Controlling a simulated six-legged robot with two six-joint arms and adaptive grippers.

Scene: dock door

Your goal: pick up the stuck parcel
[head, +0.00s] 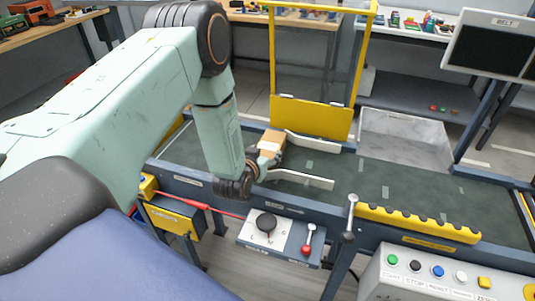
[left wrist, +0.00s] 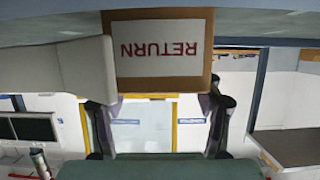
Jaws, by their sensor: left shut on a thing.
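The stuck parcel is a small brown box (head: 271,147) on the green belt, at the left ends of two white guide rails (head: 305,180). In the left wrist view the parcel (left wrist: 160,82) fills the top middle, with a white label reading RETURN upside down. My left gripper (head: 262,160) reaches down over the belt's near edge and is shut on the parcel; its fingers (left wrist: 160,112) show on both sides below the box. A pale rail-like block (left wrist: 75,68) lies beside the parcel and seems to touch it. The parcel's underside is hidden. My right gripper is out of view.
A yellow-framed clear gate (head: 312,115) stands beyond the belt (head: 400,190). A grey metal tray (head: 405,135) is behind it to the right. In front are a lever panel (head: 275,237), a yellow toothed bar (head: 420,224) and a button box (head: 440,275). The belt's right part is clear.

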